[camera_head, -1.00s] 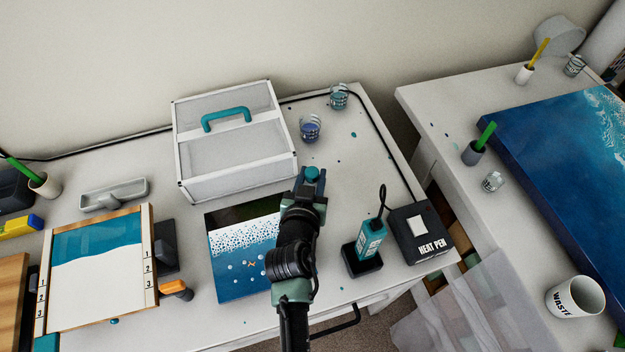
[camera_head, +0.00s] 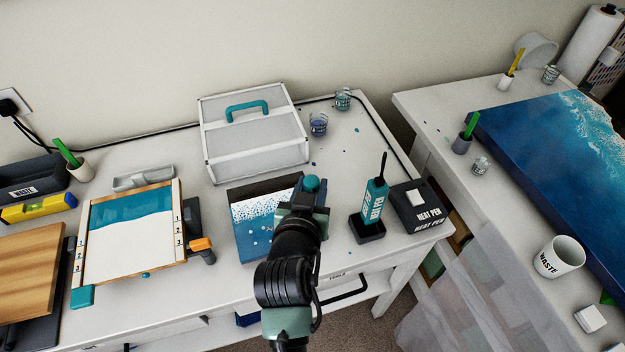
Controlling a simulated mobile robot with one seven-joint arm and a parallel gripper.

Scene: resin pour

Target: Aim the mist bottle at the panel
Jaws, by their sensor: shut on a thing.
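My gripper (camera_head: 309,198) is at the middle of the view, seen from behind and above. It is shut on what looks like the mist bottle, whose round teal top (camera_head: 312,183) shows; the rest is mostly hidden by the gripper, so its nozzle direction cannot be told. A wood-edged panel (camera_head: 130,240), teal at the top and white below, with numbers along its sides, lies to the left, apart from the gripper. A smaller blue and white seascape picture (camera_head: 250,222) lies just left of the gripper, partly covered by my arm.
A grey case (camera_head: 255,152) stands behind. A heat pen (camera_head: 374,203) in its stand and its black box (camera_head: 418,204) are close on the right. An orange-handled tool (camera_head: 202,244) is beside the panel. Small cups (camera_head: 318,125) stand at the back. A second table holds a large blue board (camera_head: 540,160).

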